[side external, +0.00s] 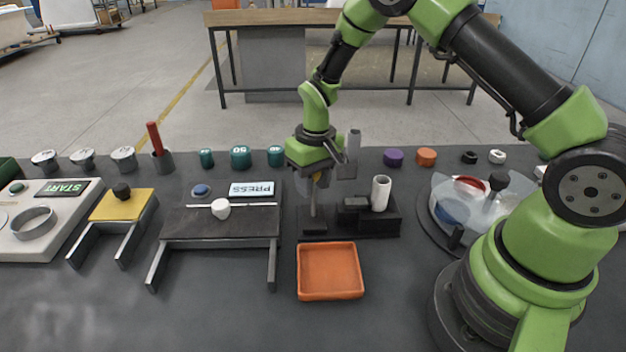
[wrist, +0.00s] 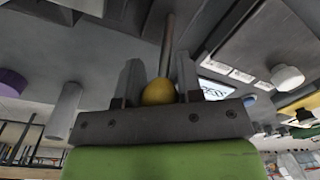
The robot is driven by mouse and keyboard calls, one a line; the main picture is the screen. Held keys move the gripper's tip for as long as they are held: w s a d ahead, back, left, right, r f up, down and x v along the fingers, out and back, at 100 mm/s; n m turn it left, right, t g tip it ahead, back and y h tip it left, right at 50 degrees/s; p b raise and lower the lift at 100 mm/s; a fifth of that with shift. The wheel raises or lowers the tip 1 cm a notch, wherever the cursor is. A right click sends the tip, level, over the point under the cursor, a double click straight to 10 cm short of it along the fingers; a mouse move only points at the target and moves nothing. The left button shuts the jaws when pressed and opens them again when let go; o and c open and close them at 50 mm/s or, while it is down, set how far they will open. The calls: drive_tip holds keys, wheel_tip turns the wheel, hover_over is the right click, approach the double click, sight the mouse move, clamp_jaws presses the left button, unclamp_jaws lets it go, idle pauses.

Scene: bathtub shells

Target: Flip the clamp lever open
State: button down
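The clamp lever (side external: 313,207) is a thin grey rod that stands nearly upright at the left end of a black base (side external: 392,226). Its yellow knob (wrist: 159,92) sits between the two fingers of my gripper (wrist: 159,75) in the wrist view, and the lever's rod runs away from it up the picture. The fingers look closed in against both sides of the knob. In the side view my gripper (side external: 318,172) is over the lever's top and partly hides the knob.
A white cylinder (side external: 381,193) stands on the black base to the right of the lever, with a dark block beside it. An orange tray (side external: 331,297) lies in front. A dark press table (side external: 190,225) stands left, a round turntable (side external: 428,220) right.

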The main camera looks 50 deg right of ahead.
drive_tip(key=shift+s+a+r+t+h, duration=0.2)
drive_tip(key=shift+s+a+t+h, duration=0.1)
drive_tip(key=shift+t+h, duration=0.2)
drive_tip(key=c, duration=0.8)
unclamp_jaws()
drive_tip(key=r, duration=0.6)
drive_tip(key=s+r, duration=0.1)
drive_tip(key=r, duration=0.3)
drive_tip(key=shift+a, duration=0.15)
